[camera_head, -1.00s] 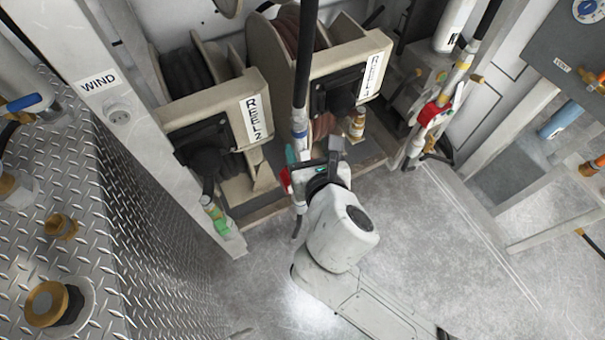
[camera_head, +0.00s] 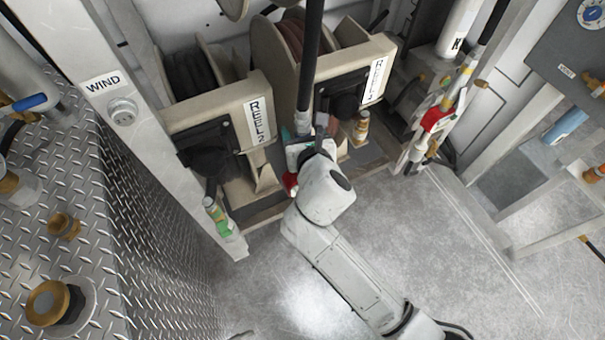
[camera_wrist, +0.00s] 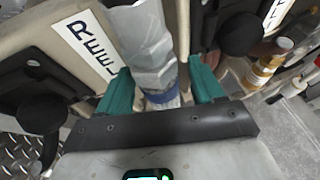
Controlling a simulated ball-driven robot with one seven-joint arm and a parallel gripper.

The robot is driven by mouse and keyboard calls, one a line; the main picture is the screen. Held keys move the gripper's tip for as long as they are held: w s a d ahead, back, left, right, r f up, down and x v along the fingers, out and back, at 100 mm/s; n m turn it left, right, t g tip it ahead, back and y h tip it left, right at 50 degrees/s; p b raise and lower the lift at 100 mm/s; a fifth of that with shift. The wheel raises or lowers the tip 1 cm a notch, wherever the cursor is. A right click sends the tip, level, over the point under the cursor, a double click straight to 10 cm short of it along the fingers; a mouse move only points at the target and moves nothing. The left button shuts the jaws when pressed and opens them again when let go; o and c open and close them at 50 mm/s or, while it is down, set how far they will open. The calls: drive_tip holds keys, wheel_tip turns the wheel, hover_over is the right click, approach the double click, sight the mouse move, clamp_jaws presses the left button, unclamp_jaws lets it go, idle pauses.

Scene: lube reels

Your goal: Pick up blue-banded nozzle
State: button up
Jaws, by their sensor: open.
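The blue-banded nozzle (camera_wrist: 145,45) fills the upper middle of the wrist view as a grey metal body with a blue band. In the head view the nozzle (camera_head: 302,123) hangs at the lower end of a black hose, partly hidden by my wrist. A red part (camera_head: 290,181) shows just below it. My gripper (camera_wrist: 162,85) is open, with one teal finger on each side of the nozzle near the blue band. I cannot tell whether either finger touches it. In the head view my gripper (camera_head: 310,147) is mostly hidden by my wrist.
Hose reels with labelled beige frames (camera_head: 256,118) stand behind. A green-banded nozzle (camera_head: 215,215) hangs at left, and a yellow-and-red one (camera_head: 437,117) at right. A brass fitting (camera_head: 361,128) stands close right. A diamond-plate box (camera_head: 150,220) fills the left; open floor (camera_head: 430,240) lies front right.

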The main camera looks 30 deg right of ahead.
drive_tip(key=shift+c, duration=0.2)
clamp_jaws()
idle(0.3)
drive_tip(key=shift+r, duration=0.1)
idle(0.7)
